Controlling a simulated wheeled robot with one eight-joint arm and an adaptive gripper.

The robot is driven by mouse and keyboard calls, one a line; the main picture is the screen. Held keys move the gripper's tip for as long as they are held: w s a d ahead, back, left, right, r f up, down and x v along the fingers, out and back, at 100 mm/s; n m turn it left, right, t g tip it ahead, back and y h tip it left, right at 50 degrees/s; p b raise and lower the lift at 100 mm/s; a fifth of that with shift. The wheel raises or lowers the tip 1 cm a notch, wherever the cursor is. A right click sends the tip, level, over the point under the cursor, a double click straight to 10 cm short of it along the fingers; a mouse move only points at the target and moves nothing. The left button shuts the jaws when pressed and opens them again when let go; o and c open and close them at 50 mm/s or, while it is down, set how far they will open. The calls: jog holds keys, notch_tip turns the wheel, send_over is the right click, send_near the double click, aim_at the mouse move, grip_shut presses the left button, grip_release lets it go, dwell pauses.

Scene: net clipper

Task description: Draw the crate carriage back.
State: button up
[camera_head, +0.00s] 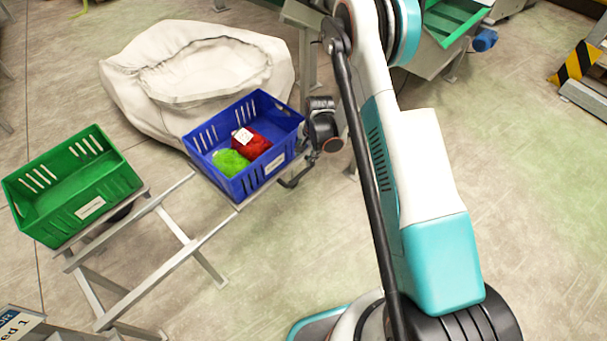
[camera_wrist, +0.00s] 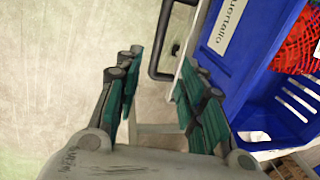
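The blue crate (camera_head: 232,172) sits on a light grey carriage plate (camera_head: 252,197) at the upper right end of a metal rail frame (camera_head: 160,250). It holds a red net bag (camera_head: 250,146) with a white tag and a green net bundle (camera_head: 229,162). A black handle (camera_head: 291,183) stands out at the carriage's right side; it also shows in the wrist view (camera_wrist: 154,50). My gripper (camera_head: 322,128) is beside the crate's right end. In the wrist view my gripper (camera_wrist: 162,85) has its fingers apart, with the handle beyond the tips. No grip on it shows.
A large white sack (camera_head: 195,75) lies behind the blue crate. A green-lined chute (camera_head: 450,25) stands at the top, with a striped barrier (camera_head: 578,65) far right. Floor at right is clear.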

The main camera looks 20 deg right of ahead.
aim_at(301, 174)
jog(key=f+b, duration=0.1)
jog(key=f, duration=0.3)
jog(key=w+a+f+b, duration=0.1)
jog(key=f+b, duration=0.1)
jog(key=f, duration=0.3)
jog(key=w+f+b, duration=0.1)
jog(key=f+b, duration=0.1)
jog(key=f, duration=0.2)
jog(key=shift+w+a+f, duration=0.1)
jog(key=shift+a+f, duration=0.05)
jog(key=shift+f, duration=0.2)
grip_shut()
